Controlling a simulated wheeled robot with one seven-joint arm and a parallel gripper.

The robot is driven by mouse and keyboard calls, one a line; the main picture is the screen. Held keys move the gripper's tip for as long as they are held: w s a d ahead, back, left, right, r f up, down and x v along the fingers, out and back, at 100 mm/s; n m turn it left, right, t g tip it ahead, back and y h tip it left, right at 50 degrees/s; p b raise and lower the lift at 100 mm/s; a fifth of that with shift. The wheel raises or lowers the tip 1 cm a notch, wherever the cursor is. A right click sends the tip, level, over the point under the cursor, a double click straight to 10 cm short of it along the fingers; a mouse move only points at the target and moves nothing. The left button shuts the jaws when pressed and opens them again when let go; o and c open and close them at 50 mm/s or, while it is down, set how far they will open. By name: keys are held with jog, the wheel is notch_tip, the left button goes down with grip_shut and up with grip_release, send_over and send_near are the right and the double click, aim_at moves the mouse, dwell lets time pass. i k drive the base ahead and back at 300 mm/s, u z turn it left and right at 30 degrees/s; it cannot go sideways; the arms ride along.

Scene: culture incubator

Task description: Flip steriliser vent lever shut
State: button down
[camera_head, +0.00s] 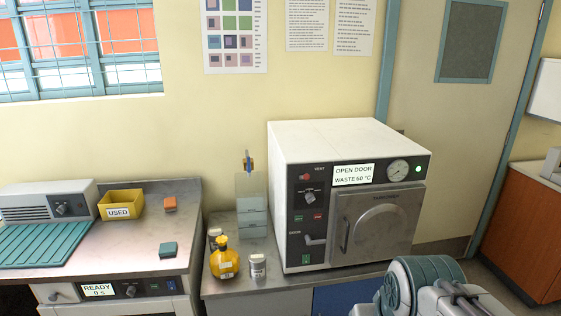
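The steriliser (348,140) is a white box with a dark front, standing on the bench right of centre. A small red part (306,177), seemingly the vent lever, sits beside the "VENT" label at the front's upper left. It is too small to tell which way it points. Below it are a round knob (309,197), small red and green buttons, and a pale handle (315,241) beside another label. The steriliser's grey door (372,232) is closed. Its display (353,174) reads "OPEN DOOR WASTE 60 °C". My gripper is not in view; a teal and white part of my arm shows at the lower right.
A yellow bottle (224,262), a small jar (258,267) and a clear rack (251,212) stand left of the steriliser. Further left, a counter (120,238) holds a yellow "USED" bin (121,204) and orange and teal blocks. A door (440,130) stands behind right.

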aim_at(306, 176)
jog(key=z, duration=0.05)
jog(key=i, duration=1.1)
jog(key=z, duration=0.65)
